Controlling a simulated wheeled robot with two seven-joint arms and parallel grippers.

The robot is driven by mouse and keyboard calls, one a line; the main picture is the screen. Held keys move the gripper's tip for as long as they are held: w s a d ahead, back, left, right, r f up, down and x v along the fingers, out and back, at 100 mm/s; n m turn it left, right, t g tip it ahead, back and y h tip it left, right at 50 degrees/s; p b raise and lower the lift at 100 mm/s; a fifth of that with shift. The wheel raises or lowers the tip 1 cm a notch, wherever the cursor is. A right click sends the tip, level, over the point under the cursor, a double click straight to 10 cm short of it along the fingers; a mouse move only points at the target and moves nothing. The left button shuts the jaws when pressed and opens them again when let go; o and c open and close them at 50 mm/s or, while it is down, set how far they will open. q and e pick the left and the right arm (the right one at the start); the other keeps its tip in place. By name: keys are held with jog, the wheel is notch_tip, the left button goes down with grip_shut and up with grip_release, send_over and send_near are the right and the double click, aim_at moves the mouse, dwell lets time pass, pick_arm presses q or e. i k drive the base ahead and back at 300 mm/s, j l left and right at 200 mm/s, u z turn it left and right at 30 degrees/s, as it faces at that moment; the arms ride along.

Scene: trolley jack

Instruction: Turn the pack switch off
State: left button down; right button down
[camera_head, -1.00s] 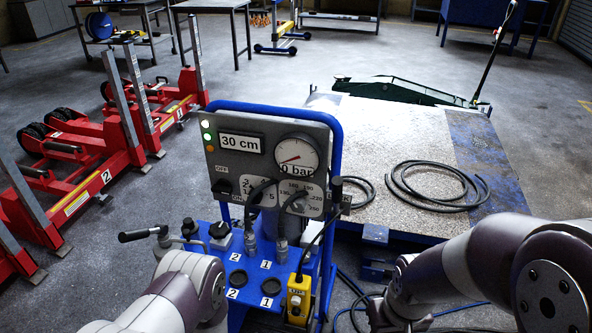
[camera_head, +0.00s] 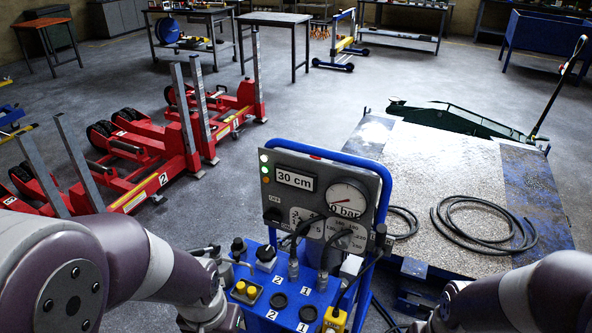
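The grey control panel (camera_head: 352,172) stands upright on the blue pump cart (camera_head: 262,318) at lower middle. A black knob (camera_head: 272,216) sits at the panel's lower left under the label OFF; it is likely the pack switch. Its exact pointing is too small to tell. Small lamps (camera_head: 264,158) glow at the panel's upper left. The display reads 30 cm and the dial gauge (camera_head: 347,200) shows 0 bar. My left arm comes in from the left and ends below and left of the panel; no fingers show. My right arm is at lower right, its gripper out of view.
Black hoses (camera_head: 318,226) hang in front of the panel. A yellow two-button box (camera_head: 245,290) and a yellow pendant (camera_head: 335,319) are on the cart. Red lifting stands (camera_head: 150,165) are at left. A platform (camera_head: 400,170) with coiled hose (camera_head: 470,243) is at right.

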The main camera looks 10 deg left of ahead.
aim_at(273, 215)
jog(key=i+j, duration=0.3)
jog(key=j, duration=0.2)
jog(key=i+j, duration=0.3)
jog(key=j, duration=0.15)
